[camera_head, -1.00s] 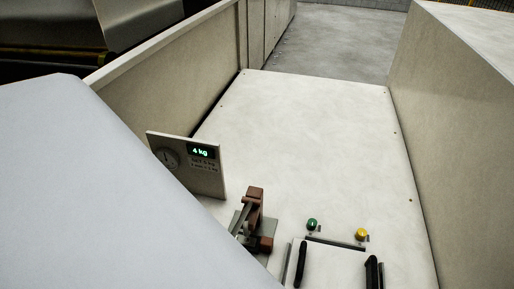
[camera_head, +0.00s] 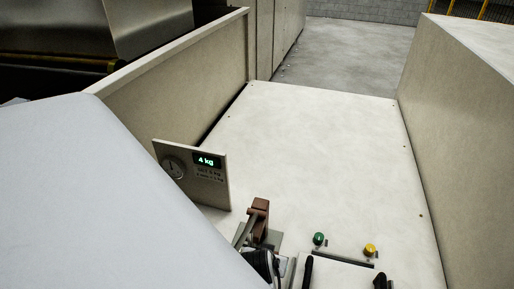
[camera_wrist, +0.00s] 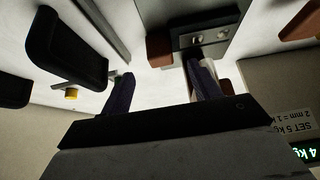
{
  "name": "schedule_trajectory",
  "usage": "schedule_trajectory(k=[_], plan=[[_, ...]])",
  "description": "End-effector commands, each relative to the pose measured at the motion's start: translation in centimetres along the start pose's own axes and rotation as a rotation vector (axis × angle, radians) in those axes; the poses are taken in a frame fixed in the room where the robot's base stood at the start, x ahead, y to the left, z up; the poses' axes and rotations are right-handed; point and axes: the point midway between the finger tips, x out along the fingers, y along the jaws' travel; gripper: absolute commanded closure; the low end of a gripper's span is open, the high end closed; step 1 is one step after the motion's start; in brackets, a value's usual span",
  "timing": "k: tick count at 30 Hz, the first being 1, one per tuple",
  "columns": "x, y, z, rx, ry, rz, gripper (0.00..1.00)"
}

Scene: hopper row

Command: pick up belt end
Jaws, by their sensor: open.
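My gripper (camera_wrist: 160,70) shows in the wrist view as two dark fingers spread apart, with no object clearly held between them. In the head view a dark part of my gripper (camera_head: 263,265) is at the bottom edge, just in front of the brown lever clamp (camera_head: 258,218). In the wrist view the clamp's grey metal plate (camera_wrist: 215,30) and a brown block (camera_wrist: 160,48) lie beyond the fingers. The right finger overlaps the plate in the picture; contact cannot be told. I cannot make out the belt end for certain in either view.
A gauge panel (camera_head: 190,172) reading 4 kg stands left of the clamp. A green button (camera_head: 319,239) and a yellow button (camera_head: 370,249) sit to the right, by black handles (camera_head: 308,270). Walls flank the pale top (camera_head: 320,150), which is clear farther back.

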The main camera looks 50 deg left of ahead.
Motion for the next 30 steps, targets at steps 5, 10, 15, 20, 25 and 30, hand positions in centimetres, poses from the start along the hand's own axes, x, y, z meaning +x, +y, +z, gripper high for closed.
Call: schedule_trajectory(k=[5, 10, 15, 20, 25, 30], plan=[[1.6, 0.0, -0.8, -0.002, -0.004, 0.001, 0.38], [4.3, -0.1, -0.8, -0.001, -0.003, 0.0, 0.38], [5.5, 0.0, -0.8, 0.001, -0.001, -0.001, 0.38], [5.6, 0.0, -0.8, 0.001, 0.0, -0.001, 0.38], [5.5, 0.0, -0.8, 0.001, 0.0, -0.001, 0.55], [5.5, 0.0, -0.8, 0.001, 0.0, -0.001, 0.77]])
